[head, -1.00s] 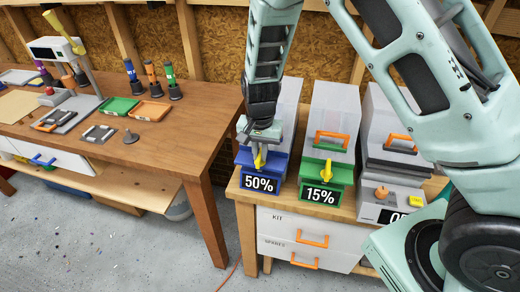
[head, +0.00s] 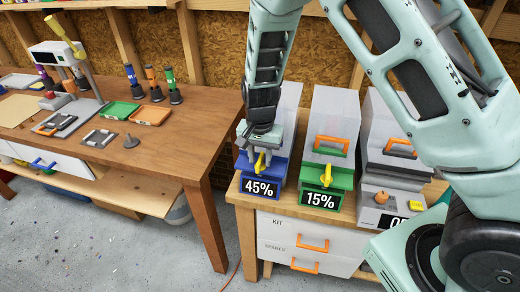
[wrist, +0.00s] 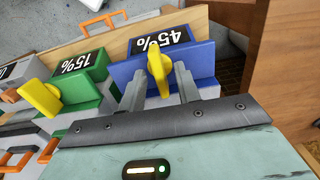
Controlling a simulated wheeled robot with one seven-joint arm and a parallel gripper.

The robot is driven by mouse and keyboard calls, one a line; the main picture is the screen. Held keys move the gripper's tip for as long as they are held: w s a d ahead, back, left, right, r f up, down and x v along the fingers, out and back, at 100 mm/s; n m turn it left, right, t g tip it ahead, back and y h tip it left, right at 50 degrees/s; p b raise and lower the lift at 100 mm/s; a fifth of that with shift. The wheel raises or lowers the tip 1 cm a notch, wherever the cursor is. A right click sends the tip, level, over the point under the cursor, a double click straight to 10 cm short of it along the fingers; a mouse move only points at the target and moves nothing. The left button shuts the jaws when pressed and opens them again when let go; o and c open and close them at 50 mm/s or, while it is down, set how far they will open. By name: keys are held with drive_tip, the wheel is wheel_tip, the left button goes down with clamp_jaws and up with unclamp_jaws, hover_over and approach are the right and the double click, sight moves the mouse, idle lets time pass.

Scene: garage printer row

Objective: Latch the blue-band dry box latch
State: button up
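The blue-band dry box (head: 283,120) stands at the left end of the small cabinet, with a blue front band (head: 262,176) and a display reading 45%. Its yellow latch (head: 260,164) is on the blue band. In the wrist view the latch (wrist: 158,70) points roughly across the band, between my gripper's two grey fingers. My gripper (head: 257,150) is at the latch from above, with its fingers apart on either side; in the wrist view the fingers (wrist: 160,92) show a gap to the latch. Contact is not clearly visible.
The green-band dry box (head: 333,120) with its own yellow latch (head: 327,174) and 15% display stands close on the right. A grey box (head: 392,185) is beyond it. A wooden workbench (head: 190,135) with tools and trays is on the left.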

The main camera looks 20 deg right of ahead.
sight(260, 159)
wheel_tip(260, 159, up, 17)
drive_tip(key=b, duration=0.2)
drive_tip(key=shift+r+b, duration=0.2)
drive_tip(key=shift+b, duration=0.1)
idle(0.4)
